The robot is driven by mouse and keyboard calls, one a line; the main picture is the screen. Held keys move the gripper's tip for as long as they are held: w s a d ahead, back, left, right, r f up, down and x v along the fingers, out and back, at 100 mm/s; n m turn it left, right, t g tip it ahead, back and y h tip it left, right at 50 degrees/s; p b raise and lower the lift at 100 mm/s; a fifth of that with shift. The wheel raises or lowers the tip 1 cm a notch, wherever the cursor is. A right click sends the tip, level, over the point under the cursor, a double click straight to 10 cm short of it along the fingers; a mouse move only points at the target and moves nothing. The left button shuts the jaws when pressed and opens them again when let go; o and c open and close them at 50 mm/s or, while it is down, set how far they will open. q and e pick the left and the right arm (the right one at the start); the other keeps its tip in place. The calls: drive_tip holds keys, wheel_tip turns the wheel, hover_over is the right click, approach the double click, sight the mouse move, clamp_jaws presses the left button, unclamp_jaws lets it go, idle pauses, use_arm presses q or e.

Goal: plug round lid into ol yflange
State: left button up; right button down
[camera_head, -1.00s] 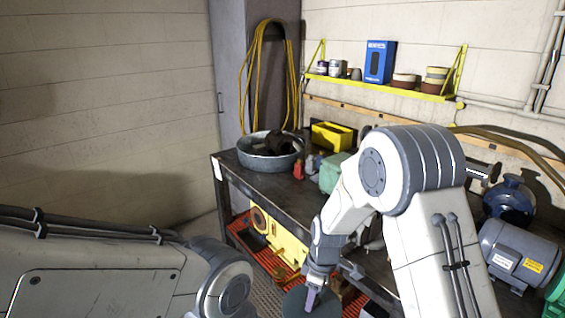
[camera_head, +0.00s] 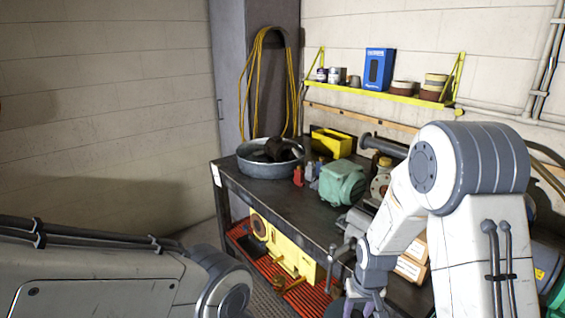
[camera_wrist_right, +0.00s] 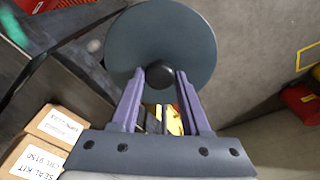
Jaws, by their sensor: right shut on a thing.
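The round lid (camera_wrist_right: 162,48) is a dark grey-teal disc with a black knob in its middle. In the right wrist view my right gripper (camera_wrist_right: 164,78) has its purple fingers on either side of that knob, shut on it. In the head view my right gripper (camera_head: 364,303) is at the bottom edge, in front of the bench, and the lid is out of sight. A yellow machine part (camera_head: 285,247) with a brownish round flange (camera_head: 258,224) stands low on a red mat; I cannot tell if this is the task's flange. My left gripper is not in view.
The dark workbench (camera_head: 245,190) carries a metal tub (camera_head: 262,169), a green motor (camera_head: 342,184) and a yellow bin (camera_head: 332,143). Cardboard boxes (camera_head: 411,266) stand beside my right arm and in the right wrist view. The red mat (camera_head: 314,303) lies low in front.

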drive_tip(key=s+f, duration=0.4)
drive_tip(key=f, duration=0.6)
drive_tip(key=s+f, duration=0.3)
drive_tip(key=f, duration=0.6)
drive_tip(key=shift+s+f, duration=0.4)
